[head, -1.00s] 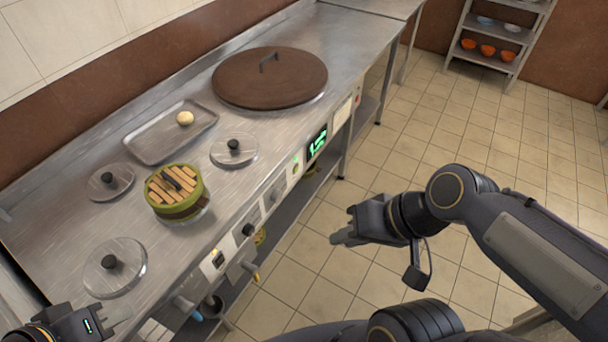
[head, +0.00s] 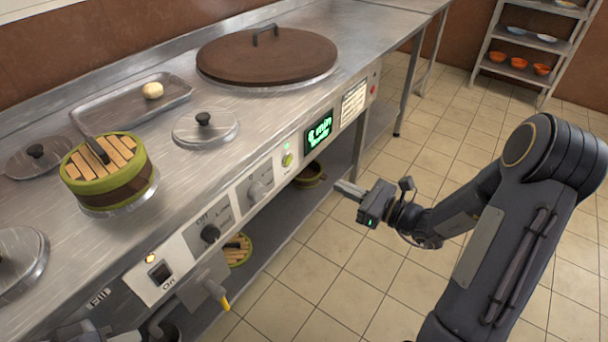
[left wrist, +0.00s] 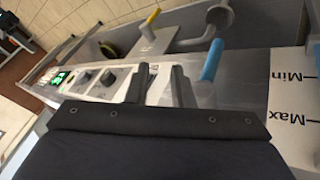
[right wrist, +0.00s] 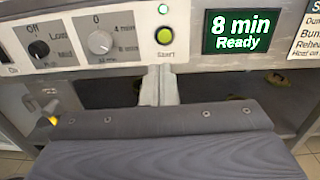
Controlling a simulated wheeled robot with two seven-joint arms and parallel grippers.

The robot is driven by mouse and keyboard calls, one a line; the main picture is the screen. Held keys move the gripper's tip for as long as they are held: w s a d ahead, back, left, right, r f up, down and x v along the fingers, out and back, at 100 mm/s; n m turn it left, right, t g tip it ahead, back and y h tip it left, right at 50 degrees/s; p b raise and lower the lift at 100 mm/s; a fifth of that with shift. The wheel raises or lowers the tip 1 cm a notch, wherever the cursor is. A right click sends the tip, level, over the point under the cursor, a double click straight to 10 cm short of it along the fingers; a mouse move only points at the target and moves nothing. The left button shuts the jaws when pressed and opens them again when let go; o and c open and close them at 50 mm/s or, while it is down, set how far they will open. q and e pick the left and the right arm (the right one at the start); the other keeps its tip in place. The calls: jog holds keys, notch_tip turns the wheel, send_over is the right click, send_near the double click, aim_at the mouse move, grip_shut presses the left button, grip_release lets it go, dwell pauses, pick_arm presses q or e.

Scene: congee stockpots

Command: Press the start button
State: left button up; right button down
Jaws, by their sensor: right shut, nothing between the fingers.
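The start button (head: 287,159) is a round green button on the white front panel of the steel counter. In the right wrist view the start button (right wrist: 164,36) sits just above the fingertips, with the label "Start" under it. The display (right wrist: 240,32) beside it reads "8 min Ready". My right gripper (head: 340,189) is shut and empty, held in front of the panel, with a visible gap to the button. Its fingers (right wrist: 160,76) point toward the panel just below the button. My left gripper (left wrist: 161,75) is open, with nothing seen between its fingers, near the panel's left part.
Two knobs (head: 210,233) (head: 257,190) and a power switch (head: 160,272) marked "On" line the panel. A yellow-tipped tap (head: 217,294) juts out below. On the counter stand a bamboo steamer (head: 110,175), a tray (head: 120,120) and a large brown lid (head: 267,57).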

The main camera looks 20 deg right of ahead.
aim_at(289, 161)
jog(key=shift+w+d+f, duration=0.2)
jog(key=shift+d+f, duration=0.05)
jog(key=b+x, duration=0.3)
jog(key=x, duration=1)
jog(key=shift+w+f, duration=0.15)
jog(key=shift+w+a, duration=0.25)
jog(key=shift+w, duration=0.05)
